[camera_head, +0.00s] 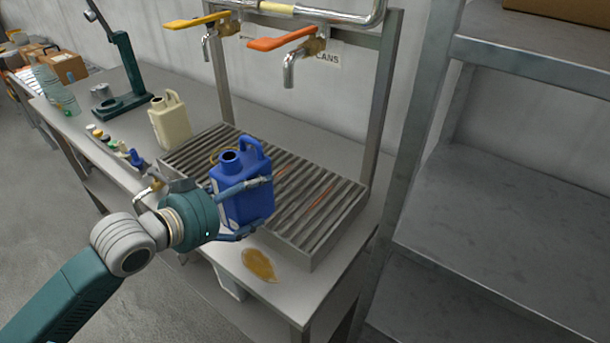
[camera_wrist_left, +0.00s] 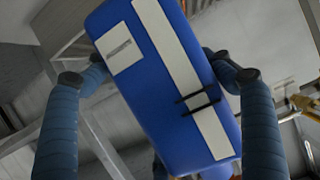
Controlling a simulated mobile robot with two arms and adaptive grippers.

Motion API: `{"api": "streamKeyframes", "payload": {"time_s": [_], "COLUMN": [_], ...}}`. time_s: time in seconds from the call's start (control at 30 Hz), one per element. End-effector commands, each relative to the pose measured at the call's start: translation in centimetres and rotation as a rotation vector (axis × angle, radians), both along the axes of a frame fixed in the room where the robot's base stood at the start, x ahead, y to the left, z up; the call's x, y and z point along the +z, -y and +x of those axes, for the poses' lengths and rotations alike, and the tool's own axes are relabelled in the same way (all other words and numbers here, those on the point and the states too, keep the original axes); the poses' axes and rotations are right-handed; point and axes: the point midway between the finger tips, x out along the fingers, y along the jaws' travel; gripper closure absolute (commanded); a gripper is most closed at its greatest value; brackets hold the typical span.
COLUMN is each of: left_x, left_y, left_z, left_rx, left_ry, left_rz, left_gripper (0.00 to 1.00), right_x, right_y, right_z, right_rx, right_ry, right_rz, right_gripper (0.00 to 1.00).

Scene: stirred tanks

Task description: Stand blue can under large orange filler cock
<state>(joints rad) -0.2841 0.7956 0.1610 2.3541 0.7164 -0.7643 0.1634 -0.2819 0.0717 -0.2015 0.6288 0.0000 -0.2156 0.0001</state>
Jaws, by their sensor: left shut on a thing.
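The blue can (camera_head: 246,190) has an open neck and a handle on top. My left gripper (camera_head: 252,207) is shut on its body, one finger on each side. In the head view the can is roughly upright over the front edge of the slatted grate (camera_head: 318,205); I cannot tell whether it touches it. In the left wrist view the blue can (camera_wrist_left: 165,85), with white label strips, fills the space between the fingers. The large orange filler cock (camera_head: 290,50) hangs from the pipe behind and right of the can, its spout pointing down. My right gripper is not in view.
A smaller yellow-handled cock (camera_head: 202,28) is left of the orange one. A cream can (camera_head: 170,121) stands left of the grate. An amber puddle (camera_head: 260,265) lies on the bench front. A metal upright (camera_head: 425,130) and shelf stand right. The grate's right part is clear.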

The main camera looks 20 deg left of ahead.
Motion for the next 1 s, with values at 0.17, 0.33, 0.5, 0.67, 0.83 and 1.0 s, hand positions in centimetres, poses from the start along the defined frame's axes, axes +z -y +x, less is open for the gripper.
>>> {"api": "streamKeyframes", "payload": {"time_s": [0.17,0.33,0.5,0.67,0.83,1.0], "left_x": [0.7,0.8,0.8,0.6,0.3,-1.2], "left_y": [0.9,2.4,4.0,5.4,6.0,6.1], "left_z": [2.7,6.8,11.1,14.6,16.6,16.8], "left_rx": [0.004,0.005,0.004,0.002,0.003,0.003], "left_ry": [0.005,0.003,0.003,0.002,0.000,-0.006], "left_rz": [-0.007,-0.008,-0.007,-0.007,-0.005,-0.003], "left_gripper": [0.49,0.49,0.49,0.49,0.49,0.49], "right_x": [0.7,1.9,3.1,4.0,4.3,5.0], "right_y": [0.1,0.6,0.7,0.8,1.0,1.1], "right_z": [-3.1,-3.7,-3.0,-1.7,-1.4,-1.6], "right_rx": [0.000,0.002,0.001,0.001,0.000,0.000], "right_ry": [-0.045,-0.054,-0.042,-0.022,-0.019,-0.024], "right_rz": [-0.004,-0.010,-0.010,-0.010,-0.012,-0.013], "right_gripper": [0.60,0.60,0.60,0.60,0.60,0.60]}}
